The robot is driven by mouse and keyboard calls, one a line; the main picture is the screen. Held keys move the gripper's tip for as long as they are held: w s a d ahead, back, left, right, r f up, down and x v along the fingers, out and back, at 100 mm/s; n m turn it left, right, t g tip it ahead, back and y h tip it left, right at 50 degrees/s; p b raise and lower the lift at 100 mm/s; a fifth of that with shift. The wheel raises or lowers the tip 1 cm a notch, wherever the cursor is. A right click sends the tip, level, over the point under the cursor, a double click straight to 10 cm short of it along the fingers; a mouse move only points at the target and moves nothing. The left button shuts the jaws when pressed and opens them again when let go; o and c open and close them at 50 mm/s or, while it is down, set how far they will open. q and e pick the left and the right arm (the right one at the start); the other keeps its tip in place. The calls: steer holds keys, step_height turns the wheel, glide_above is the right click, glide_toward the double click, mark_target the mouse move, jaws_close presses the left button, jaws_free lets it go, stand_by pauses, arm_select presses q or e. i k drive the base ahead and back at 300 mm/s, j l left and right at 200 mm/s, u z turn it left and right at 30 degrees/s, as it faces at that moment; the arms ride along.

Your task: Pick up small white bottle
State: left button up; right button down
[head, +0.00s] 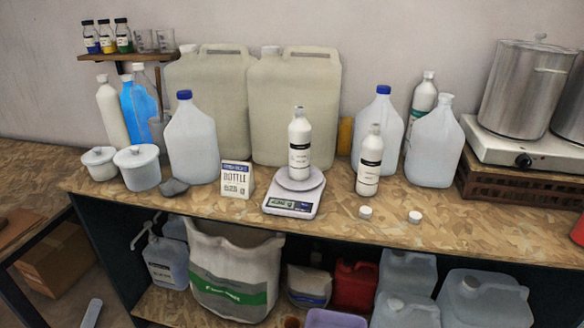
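One small white bottle (299,143) with a white cap and a dark-banded label stands upright on a kitchen scale (293,195). A similar small white bottle (370,163) stands upright on the wooden bench to the right of the scale. A third white bottle (422,103) with a dark label stands farther back, partly hidden by a jug. Neither of my grippers can be made out in the head view, and nothing is seen touching the bottles.
Two white caps (365,212) lie by the bench's front edge (330,231). Large beige drums (295,100) stand behind. Jugs (192,143) flank both sides. A steel pot (525,90) on a hotplate (535,148) is at right.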

mark_target(299, 130)
steer(key=i+l+z, duration=0.1)
steer(key=l, duration=0.25)
steer(key=i+l+z, duration=0.1)
steer(key=l, duration=0.2)
steer(key=i+l, duration=0.2)
steer(key=l, duration=0.15)
steer(key=i+l+z, duration=0.15)
steer(key=l, duration=0.15)
